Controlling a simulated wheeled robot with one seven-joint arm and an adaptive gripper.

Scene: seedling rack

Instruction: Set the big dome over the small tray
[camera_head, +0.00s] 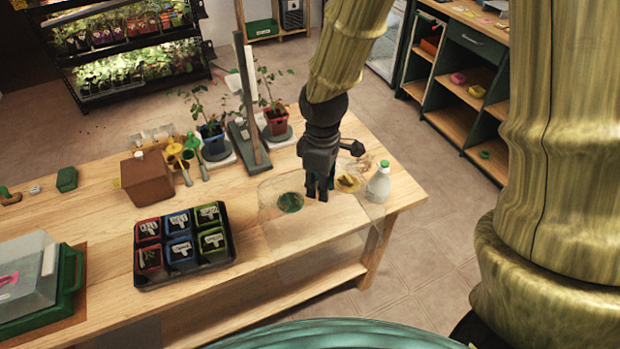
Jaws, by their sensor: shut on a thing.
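My gripper (319,192) points down over the right part of the wooden table. It is shut on a large clear dome (312,228), whose see-through walls show faintly around and below the fingers. I cannot tell how high its lower rim is above the table. The small black tray (187,276) stands to its left, holding several red, blue and green pots with white labels. The dome appears apart from this tray and to its right.
A green tray with a clear cover (28,278) stands at the left edge. Behind are a brown box (147,180), yellow tools, potted plants (277,118) and a post (250,100). A spray bottle (379,184) stands near the right edge. A round green thing (290,202) shows by the dome.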

